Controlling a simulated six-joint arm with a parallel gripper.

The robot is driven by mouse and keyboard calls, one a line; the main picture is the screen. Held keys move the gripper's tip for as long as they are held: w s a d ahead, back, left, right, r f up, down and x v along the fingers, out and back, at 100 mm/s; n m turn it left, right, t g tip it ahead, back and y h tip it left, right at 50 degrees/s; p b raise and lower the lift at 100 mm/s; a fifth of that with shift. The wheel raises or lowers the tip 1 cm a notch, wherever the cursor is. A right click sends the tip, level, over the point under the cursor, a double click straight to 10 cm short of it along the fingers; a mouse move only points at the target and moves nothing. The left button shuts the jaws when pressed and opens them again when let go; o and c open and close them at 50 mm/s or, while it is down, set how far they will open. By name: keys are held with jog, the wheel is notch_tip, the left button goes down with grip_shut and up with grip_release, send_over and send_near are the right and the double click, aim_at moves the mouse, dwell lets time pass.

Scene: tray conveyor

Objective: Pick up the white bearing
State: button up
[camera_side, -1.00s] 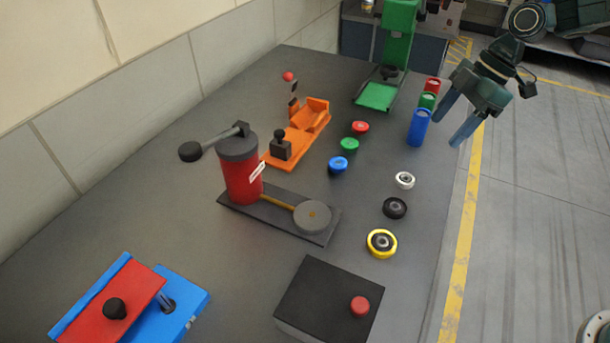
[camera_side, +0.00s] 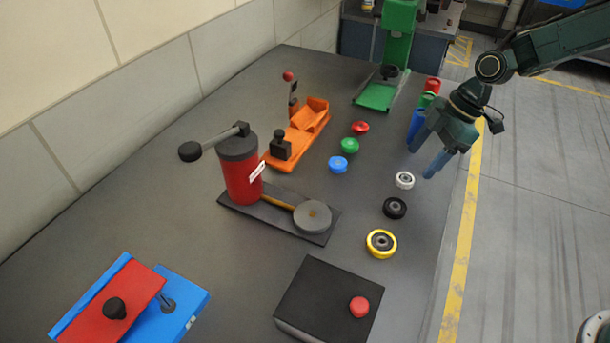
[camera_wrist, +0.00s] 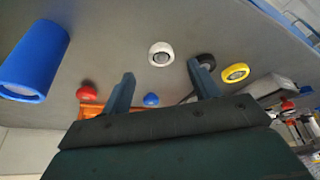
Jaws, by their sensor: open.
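The white bearing (camera_side: 404,180) is a small ring lying flat on the grey table, between the blue cap and the table's right edge. It also shows in the wrist view (camera_wrist: 161,54), beyond and between my fingertips. My gripper (camera_side: 420,162) is open and empty, above the table's right side, just up and right of the white bearing in the side view. In the wrist view its two fingers (camera_wrist: 162,80) stand apart, and neither touches the bearing.
A black bearing (camera_side: 395,208) and a yellow bearing (camera_side: 381,244) lie in front of the white one. Blue (camera_side: 338,165), green (camera_side: 350,145) and red (camera_side: 360,127) caps lie to its left. A blue cylinder (camera_wrist: 36,61) stands close to my gripper, with green and red cylinders behind.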

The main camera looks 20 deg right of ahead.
aim_at(407, 177)
jog(key=shift+x, duration=2.45)
jog(key=shift+s+d, duration=0.1)
jog(key=c, duration=1.1)
jog(key=shift+r, duration=0.15)
notch_tip(407, 177, up, 20)
jog(key=shift+f, duration=0.2)
